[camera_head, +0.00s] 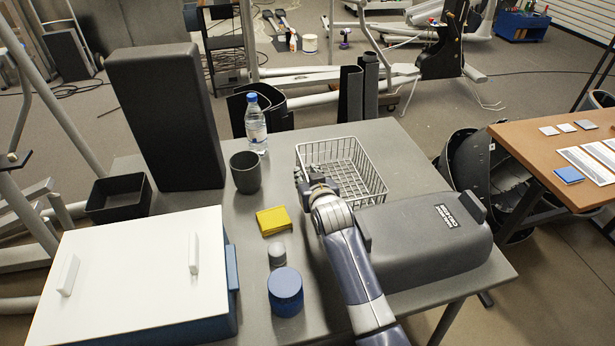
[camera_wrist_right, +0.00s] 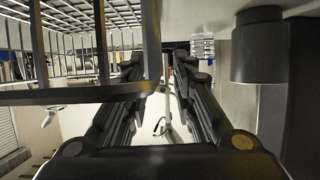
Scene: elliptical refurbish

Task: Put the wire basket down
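The wire basket (camera_head: 372,157), a pale grey grid with an open top, stands upright on the grey table at its back right part. It looks empty. My right gripper (camera_head: 318,182) is at the basket's left front side, close to the rim. In the right wrist view, my right gripper (camera_wrist_right: 163,62) has its two fingers apart with a clear gap between them. The basket's rim and wires (camera_wrist_right: 130,92) cross in front of the left-hand finger; I cannot tell whether they touch. My left gripper is not in view.
Near the basket are a dark cup (camera_head: 245,173), a bottle (camera_head: 256,125), a yellow block (camera_head: 273,220), a small grey cylinder (camera_head: 277,255) and a blue round container (camera_head: 286,291). A dark grey case (camera_head: 425,242) lies right of my arm. The table (camera_head: 395,145) is bare behind the basket.

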